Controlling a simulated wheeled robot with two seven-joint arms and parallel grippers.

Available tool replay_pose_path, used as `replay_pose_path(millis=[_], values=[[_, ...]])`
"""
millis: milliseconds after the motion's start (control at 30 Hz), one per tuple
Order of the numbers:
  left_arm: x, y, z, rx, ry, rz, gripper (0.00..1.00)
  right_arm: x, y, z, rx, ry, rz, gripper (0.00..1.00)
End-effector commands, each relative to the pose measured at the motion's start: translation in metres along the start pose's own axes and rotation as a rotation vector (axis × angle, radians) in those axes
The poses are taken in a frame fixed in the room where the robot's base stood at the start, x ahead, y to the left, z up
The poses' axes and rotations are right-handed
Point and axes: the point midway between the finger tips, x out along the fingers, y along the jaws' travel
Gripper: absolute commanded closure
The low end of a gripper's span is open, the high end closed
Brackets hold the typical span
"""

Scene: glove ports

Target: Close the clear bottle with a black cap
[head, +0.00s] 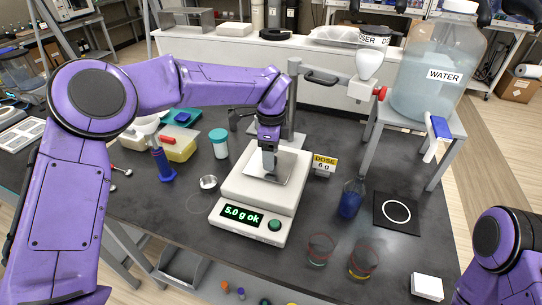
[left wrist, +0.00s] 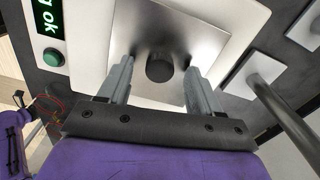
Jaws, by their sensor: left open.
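The clear bottle (head: 350,198), holding dark blue liquid, stands upright right of the scale; its mouth is too small to judge. A small dark cylinder (left wrist: 160,67), which may be the black cap, stands on the scale's metal pan in the left wrist view. My left gripper (head: 268,172) points down over the pan. In the left wrist view its open fingers (left wrist: 160,85) are on either side of the cylinder, with gaps between. The gripper hides the cylinder in the head view. Only part of my right arm shows at the lower right; its gripper is out of view.
The white scale (head: 230,206) reads "5.0 g ok". A metal stand with a dispenser (head: 369,66) rises behind it. The water jug (head: 437,65) sits on a stand at right. Two glass beakers (head: 320,248) stand in front right, near a black ring mat (head: 397,224).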

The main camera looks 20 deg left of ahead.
Motion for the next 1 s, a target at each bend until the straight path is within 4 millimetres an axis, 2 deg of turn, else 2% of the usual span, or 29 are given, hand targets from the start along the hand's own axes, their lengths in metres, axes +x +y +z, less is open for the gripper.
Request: replay_pose_path(millis=[100,367,400,567,1000], values=[[0.0057,0.0001,-0.0001,-0.001,0.001,0.0,0.36,-0.0016,0.0002,-0.0006,0.0,0.0,0.0,0.14],[0.006,0.0001,-0.0001,-0.001,0.0,0.0,0.36,-0.0009,0.0002,-0.0002,0.0,0.0,0.0,0.14],[0.0059,0.0001,-0.0001,-0.001,0.0,0.0,0.42,-0.0009,0.0002,-0.0002,0.0,0.0,0.0,0.14],[0.0058,0.0001,-0.0002,-0.001,0.0,0.0,0.94,-0.0009,0.0002,-0.0002,0.0,0.0,0.0,0.14],[0.0022,-0.0002,-0.0002,0.0,0.0,-0.001,0.95,0.0002,0.0001,0.0002,0.0,0.0,0.0,0.14]])
